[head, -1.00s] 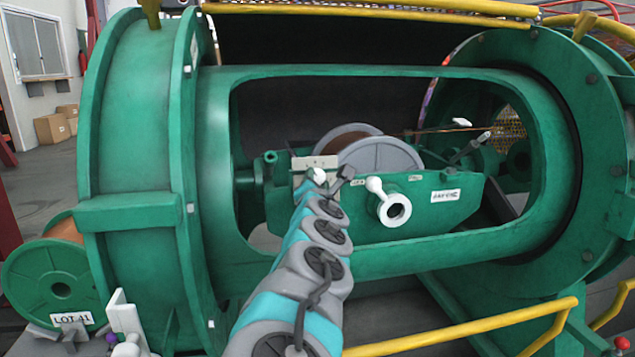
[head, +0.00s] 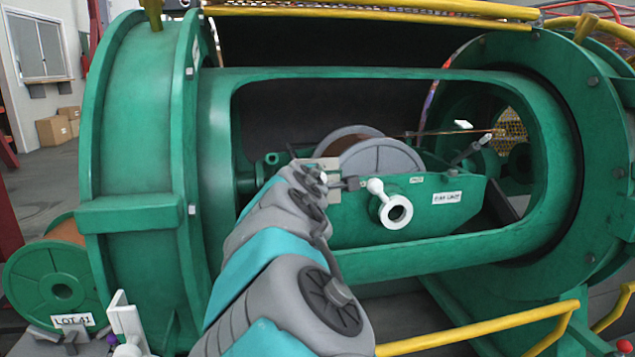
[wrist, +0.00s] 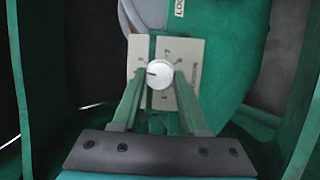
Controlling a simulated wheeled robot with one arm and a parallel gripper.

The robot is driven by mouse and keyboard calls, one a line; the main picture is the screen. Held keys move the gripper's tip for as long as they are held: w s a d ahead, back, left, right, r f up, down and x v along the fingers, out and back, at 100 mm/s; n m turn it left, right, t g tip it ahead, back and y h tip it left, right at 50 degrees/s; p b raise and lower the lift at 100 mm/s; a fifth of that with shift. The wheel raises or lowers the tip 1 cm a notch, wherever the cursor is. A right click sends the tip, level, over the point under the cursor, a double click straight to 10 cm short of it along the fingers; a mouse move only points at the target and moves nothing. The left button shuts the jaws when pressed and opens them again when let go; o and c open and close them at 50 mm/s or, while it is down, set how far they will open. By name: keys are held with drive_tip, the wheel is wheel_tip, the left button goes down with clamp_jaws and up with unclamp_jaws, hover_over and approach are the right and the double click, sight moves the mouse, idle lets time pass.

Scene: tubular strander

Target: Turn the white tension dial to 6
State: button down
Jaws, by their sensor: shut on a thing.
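The white tension dial (wrist: 159,74) is a round knob on a pale scale plate (wrist: 190,62) in the wrist view. A short dark mark on the dial's face points left. The plate carries small figures that are too small to read surely. My gripper (wrist: 160,78) has its two green fingers on either side of the dial, shut on it. In the head view the plate (head: 331,163) shows at the left end of the green cradle, and my arm covers most of the dial area.
A white crank with a ring end (head: 395,210) sticks out of the cradle (head: 430,212), right of the plate. A grey reel (head: 382,158) lies behind. The green tube's opening frames the arm, and a yellow rail (head: 480,328) runs at front right.

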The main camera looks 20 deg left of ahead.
drive_tip(key=m+g, duration=0.1)
drive_tip(key=m, duration=0.2)
drive_tip(key=m+g, duration=0.1)
drive_tip(key=m, duration=0.2)
drive_tip(key=m+g, duration=0.1)
drive_tip(key=m, duration=0.3)
drive_tip(key=shift+w+r+g+y, duration=0.15)
drive_tip(key=shift+r+g+y, duration=0.15)
drive_tip(key=shift+g, duration=0.1)
idle(0.4)
drive_tip(key=shift+c, duration=2.2)
unclamp_jaws()
drive_tip(key=v, duration=0.8)
drive_tip(key=shift+w+d, duration=0.1)
drive_tip(key=shift+w, duration=0.05)
